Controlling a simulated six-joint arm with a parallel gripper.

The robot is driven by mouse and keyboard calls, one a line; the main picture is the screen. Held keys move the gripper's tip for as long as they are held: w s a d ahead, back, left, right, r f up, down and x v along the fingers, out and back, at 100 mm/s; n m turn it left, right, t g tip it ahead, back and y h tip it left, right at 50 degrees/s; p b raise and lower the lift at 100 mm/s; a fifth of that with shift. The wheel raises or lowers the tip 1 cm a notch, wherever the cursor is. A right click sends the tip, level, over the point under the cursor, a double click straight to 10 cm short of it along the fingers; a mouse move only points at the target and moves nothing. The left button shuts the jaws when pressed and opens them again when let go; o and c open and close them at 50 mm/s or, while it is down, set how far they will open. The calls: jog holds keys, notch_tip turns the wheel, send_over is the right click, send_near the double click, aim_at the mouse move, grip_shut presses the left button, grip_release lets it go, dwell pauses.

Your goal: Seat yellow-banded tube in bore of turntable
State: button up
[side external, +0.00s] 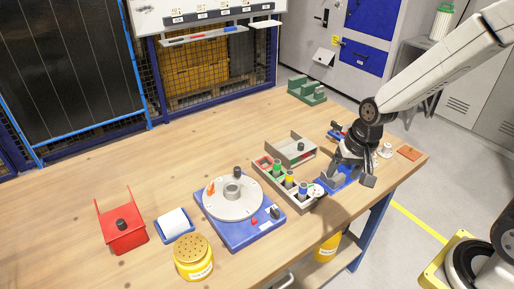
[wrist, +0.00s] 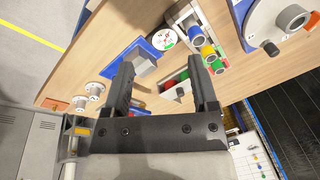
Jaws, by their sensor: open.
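The yellow-banded tube (side external: 289,181) stands in a grey rack (side external: 270,176) between a green-banded tube (side external: 277,167) and a blue-banded tube (side external: 303,190). In the wrist view the yellow-banded tube (wrist: 208,53) shows beyond the right finger. The turntable (side external: 216,205) is a pale disc on a blue base, left of the rack; a grey ring-shaped bore (side external: 232,189) stands near its middle. The turntable is partly in the wrist view (wrist: 262,22). My gripper (side external: 352,178) is open and empty, right of the rack and above the table's right part. No tube is between its fingers (wrist: 162,64).
A grey bin (side external: 303,158) is behind the rack, and a blue fixture (side external: 330,185) is near my gripper. The table's back left is clear.

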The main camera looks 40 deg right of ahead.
aim_at(291, 172)
jog(key=w+f+m+y, duration=0.3)
jog(key=w+m, duration=1)
jog(key=m, duration=0.3)
jog(key=shift+a+f+m, duration=0.25)
jog(key=shift+f+m, duration=0.05)
jog(key=shift+f, duration=0.05)
jog(key=shift+w+f, duration=0.1)
jog(key=shift+x, duration=1.2)
jog(key=shift+x, duration=2.6)
jog(key=shift+a, duration=0.15)
grip_shut()
